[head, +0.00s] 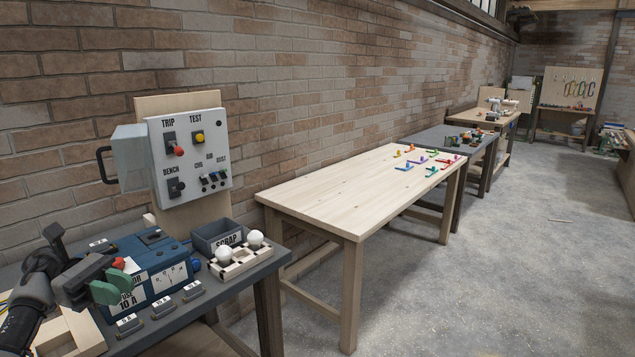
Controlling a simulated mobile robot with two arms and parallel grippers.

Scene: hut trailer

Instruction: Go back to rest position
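My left gripper (108,281) is at the lower left, in front of a blue tester box (160,262) on the grey bench. Its dark body comes in from the left edge, and green parts show at its tip. I cannot tell whether its fingers are apart or closed. It covers part of the box, including some of its "10 A" label. A small red part (118,263) shows just behind the green tip. My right gripper is not in view.
A panel (190,155) with switches, its cover open, stands behind the bench. A scrap bin (215,234) and a holder with two white bulbs (240,262) are on the bench. A wooden table (340,190) with small coloured parts stands further right.

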